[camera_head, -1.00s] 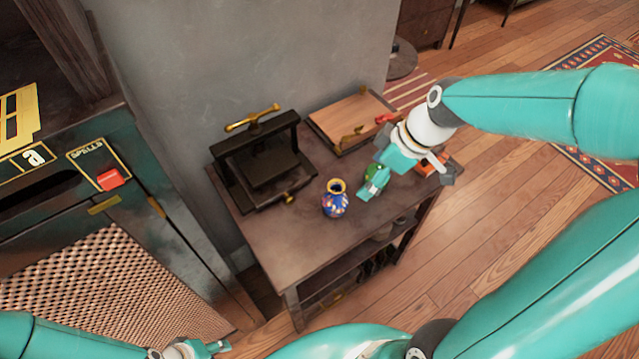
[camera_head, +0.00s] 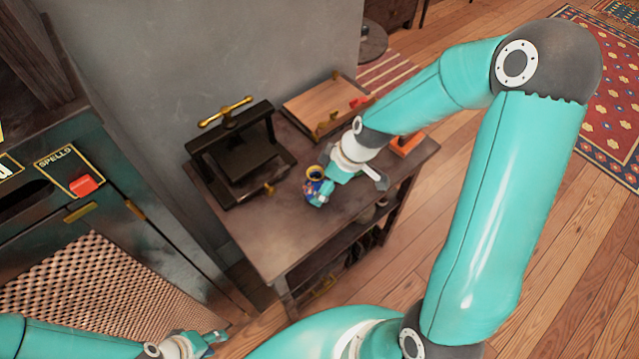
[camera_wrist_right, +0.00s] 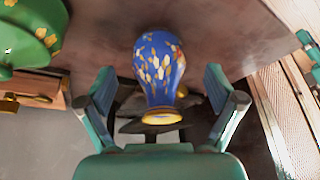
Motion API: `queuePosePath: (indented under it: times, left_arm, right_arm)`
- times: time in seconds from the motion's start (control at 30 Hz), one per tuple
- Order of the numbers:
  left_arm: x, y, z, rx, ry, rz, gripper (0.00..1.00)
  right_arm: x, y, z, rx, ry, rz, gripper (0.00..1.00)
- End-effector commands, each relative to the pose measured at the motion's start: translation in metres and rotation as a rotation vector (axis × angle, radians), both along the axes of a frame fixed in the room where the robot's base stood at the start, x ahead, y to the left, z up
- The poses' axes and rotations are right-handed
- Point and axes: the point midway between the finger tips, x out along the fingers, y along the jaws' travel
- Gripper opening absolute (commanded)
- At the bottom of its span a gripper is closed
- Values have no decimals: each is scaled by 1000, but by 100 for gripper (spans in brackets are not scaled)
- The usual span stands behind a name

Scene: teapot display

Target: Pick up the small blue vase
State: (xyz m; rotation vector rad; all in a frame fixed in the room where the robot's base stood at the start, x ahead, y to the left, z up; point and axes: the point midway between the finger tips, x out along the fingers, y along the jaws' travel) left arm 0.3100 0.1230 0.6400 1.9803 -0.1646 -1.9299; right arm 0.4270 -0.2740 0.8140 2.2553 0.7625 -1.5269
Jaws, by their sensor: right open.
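The small blue vase (camera_head: 311,187) stands on the dark wooden table. It has a gold rim and a red, white and yellow pattern. My right gripper (camera_head: 345,188) is beside it on its right and partly covers it. In the right wrist view, the vase (camera_wrist_right: 157,60) shows between the two spread fingers of my right gripper (camera_wrist_right: 159,85), with a gap on each side. My right gripper is open and empty. My left gripper (camera_head: 213,342) is low at the bottom left, away from the table, and its finger opening is too small to make out.
A black press (camera_head: 238,155) with a gold handle stands left of the vase. A wooden board (camera_head: 322,106) lies behind. An orange item (camera_head: 408,144) is at the table's right. A green, gold-spotted object (camera_wrist_right: 28,35) shows near the right gripper. The table front (camera_head: 275,235) is clear.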

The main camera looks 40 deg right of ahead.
Motion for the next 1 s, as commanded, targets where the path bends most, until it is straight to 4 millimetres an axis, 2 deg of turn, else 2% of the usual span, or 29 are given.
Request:
queuePosePath:
  times: [0.13,0.3,0.57,0.67,1.0]
  left_arm:
    - [0,0,8,0,0,0,40]
    - [0,0,6,0,0,0,40]
    - [0,0,6,0,0,0,40]
    - [0,0,6,0,0,0,40]
    - [0,0,6,0,0,0,40]
  right_arm:
    - [10,7,-15,1,5,4,92]
    - [16,12,-34,1,2,2,92]
    - [17,12,-36,0,0,1,92]
    - [17,12,-36,-1,1,1,79]
    - [16,12,-36,0,1,0,22]
